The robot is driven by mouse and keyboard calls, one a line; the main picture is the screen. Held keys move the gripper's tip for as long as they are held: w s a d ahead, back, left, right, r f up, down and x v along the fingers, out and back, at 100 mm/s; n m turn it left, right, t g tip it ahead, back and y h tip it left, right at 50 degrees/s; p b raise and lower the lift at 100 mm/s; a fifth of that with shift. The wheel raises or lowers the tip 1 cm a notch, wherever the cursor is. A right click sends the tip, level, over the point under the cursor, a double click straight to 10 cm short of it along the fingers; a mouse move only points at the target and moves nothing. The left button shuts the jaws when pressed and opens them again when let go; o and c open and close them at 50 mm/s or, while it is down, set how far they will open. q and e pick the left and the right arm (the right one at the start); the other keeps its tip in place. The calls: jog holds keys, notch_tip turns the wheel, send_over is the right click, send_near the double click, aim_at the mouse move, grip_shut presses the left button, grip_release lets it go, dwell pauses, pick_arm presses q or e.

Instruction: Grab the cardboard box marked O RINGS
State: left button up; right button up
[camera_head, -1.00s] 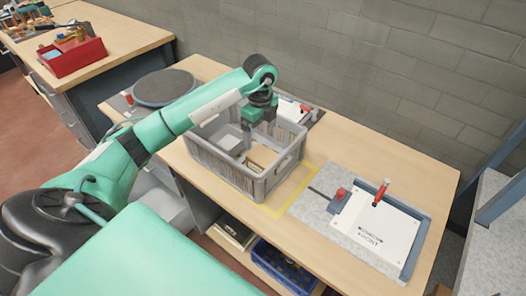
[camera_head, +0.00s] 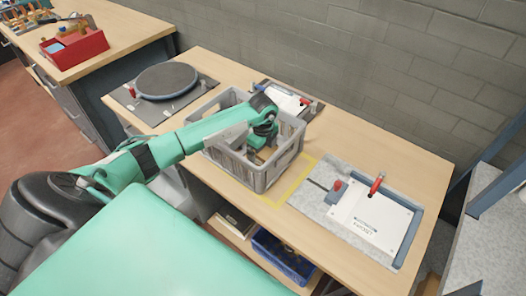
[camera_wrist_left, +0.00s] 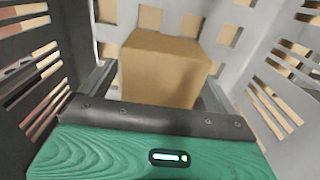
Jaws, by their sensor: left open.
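A plain brown cardboard box (camera_wrist_left: 165,62) lies in the grey crate (camera_head: 258,178), filling the middle of the left wrist view; no marking on it can be read. My left gripper (camera_head: 258,152) is down inside the crate. In the left wrist view its open fingers (camera_wrist_left: 160,90) stand on both sides of the box. I cannot tell whether they touch it. In the head view the arm hides most of the box. My right gripper is not in view.
The crate's slotted walls (camera_wrist_left: 285,75) rise close on both sides of the gripper. A round dark turntable (camera_head: 167,81) stands left of the crate. A white panel in a fixture (camera_head: 370,217) lies to the right. A red bin (camera_head: 75,50) sits on the far-left bench.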

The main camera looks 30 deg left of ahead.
pick_arm(q)
jog(key=c, duration=1.1)
jog(key=shift+c, duration=0.2)
